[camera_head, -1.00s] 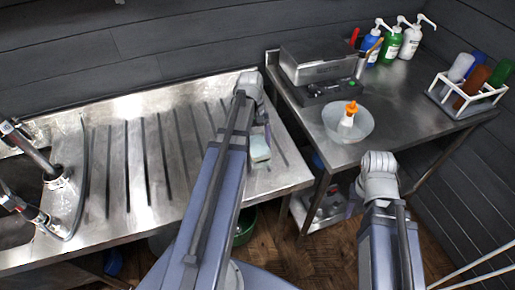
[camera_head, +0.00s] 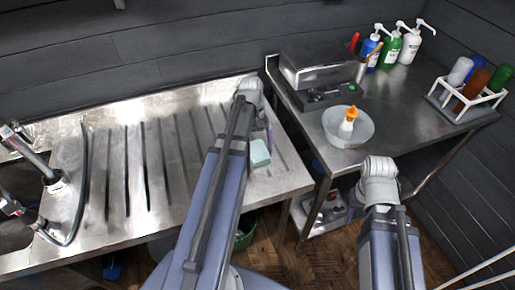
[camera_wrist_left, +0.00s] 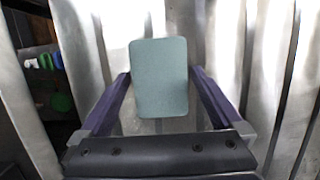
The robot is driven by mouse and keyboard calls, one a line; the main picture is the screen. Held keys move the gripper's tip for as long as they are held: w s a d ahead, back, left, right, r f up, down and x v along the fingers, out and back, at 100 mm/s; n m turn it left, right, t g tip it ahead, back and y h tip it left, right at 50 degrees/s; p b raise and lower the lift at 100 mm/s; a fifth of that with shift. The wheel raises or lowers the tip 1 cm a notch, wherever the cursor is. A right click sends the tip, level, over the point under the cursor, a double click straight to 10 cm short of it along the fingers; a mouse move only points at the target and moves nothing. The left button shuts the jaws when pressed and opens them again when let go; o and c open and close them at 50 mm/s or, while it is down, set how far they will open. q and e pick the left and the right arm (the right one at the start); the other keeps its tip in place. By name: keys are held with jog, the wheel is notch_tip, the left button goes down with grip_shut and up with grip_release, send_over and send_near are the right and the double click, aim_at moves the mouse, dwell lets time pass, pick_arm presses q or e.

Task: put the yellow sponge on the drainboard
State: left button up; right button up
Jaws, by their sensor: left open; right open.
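A pale green-teal sponge-like block (camera_head: 259,153) lies on the right end of the ribbed steel drainboard (camera_head: 170,165); I see no yellow sponge. In the left wrist view the block (camera_wrist_left: 159,78) is a flat rounded rectangle between the two purple fingers of my left gripper (camera_wrist_left: 160,88). The fingers are apart, one on each side, with a narrow gap to the block near the tips. In the head view my left arm hides most of that gripper. My right arm shows at the right, but its gripper is not visible.
A steel table to the right holds a bowl (camera_head: 348,128) with an orange-capped bottle (camera_head: 347,122), a metal appliance (camera_head: 318,68), pump bottles (camera_head: 390,46) and a white rack (camera_head: 467,105) of bottles. A tap (camera_head: 35,155) is at the left. The drainboard's middle is clear.

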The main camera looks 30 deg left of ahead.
aim_at(255, 143)
pick_arm(q)
jog(key=p+v, duration=1.1)
jog(key=v, duration=0.1)
jog(key=shift+d, duration=0.15)
jog(key=s+d+m+y, duration=0.1)
jog(key=s+d+m, duration=0.2)
jog(key=d, duration=0.6)
jog(key=s+d+m+t+y, duration=0.1)
jog(key=s+d+m, duration=0.2)
jog(key=d+m, duration=0.3)
jog(key=s+d+m+y, duration=0.1)
jog(key=s+d+m, duration=0.2)
jog(key=d, duration=1)
jog(key=shift+s+f+m+t+y, duration=0.3)
jog(key=shift+m+t, duration=0.1)
jog(key=shift+m, duration=0.5)
